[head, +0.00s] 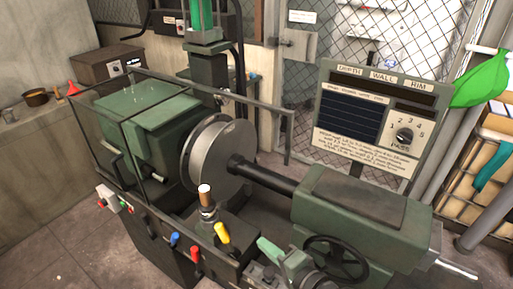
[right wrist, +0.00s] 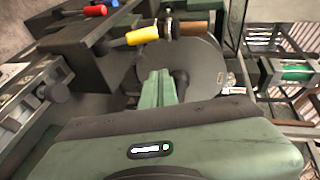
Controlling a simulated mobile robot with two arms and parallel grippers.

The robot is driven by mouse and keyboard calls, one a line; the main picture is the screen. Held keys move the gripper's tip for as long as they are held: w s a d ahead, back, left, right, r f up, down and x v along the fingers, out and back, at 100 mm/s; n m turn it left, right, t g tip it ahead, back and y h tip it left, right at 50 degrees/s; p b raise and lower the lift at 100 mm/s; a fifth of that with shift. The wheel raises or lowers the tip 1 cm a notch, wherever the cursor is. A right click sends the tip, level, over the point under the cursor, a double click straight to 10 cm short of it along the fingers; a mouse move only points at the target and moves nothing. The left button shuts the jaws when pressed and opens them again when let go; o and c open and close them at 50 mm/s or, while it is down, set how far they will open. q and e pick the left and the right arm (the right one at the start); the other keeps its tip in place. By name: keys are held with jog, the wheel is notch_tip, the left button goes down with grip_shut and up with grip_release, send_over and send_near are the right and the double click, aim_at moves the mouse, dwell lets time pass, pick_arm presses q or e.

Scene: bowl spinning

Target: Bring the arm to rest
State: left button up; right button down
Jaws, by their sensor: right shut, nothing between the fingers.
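My right gripper (head: 265,243) is at the bottom of the head view, beside the tool post of the green spinning lathe (head: 362,205). Its two green fingers (right wrist: 158,88) are together and empty in the right wrist view, pointing toward the lathe's grey round disc (right wrist: 205,62). The disc (head: 228,155) stands upright between the headstock (head: 150,108) and the tailstock shaft (head: 268,176). The fingers look apart from the disc, though the exact gap cannot be told. My left gripper is not in view.
A yellow handle (head: 222,233), a wooden-gripped post (head: 206,198), a blue knob (head: 175,238) and a red knob (head: 196,255) stand close to the right gripper. A handwheel (head: 336,258) is at its right. A panel with a dial (head: 404,136) stands behind the lathe.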

jog(key=s+d+f+n+g+h, duration=0.4)
jog(key=s+d+n, duration=0.3)
jog(key=s, duration=0.4)
jog(key=s+d+f+n+g+h, duration=0.4)
jog(key=s+d+n+g, duration=0.1)
jog(key=s+d, duration=0.5)
notch_tip(320, 180, down, 26)
jog(key=s+a+b, duration=0.2)
jog(key=s+d+f+g+b, duration=0.1)
jog(key=s+d+f, duration=0.1)
jog(key=s+f, duration=0.6)
jog(key=s+d+f+g+b, duration=0.1)
jog(key=s+f, duration=0.8)
jog(key=f, duration=0.3)
jog(key=shift+d+h, duration=0.3)
jog(key=shift+d, duration=0.05)
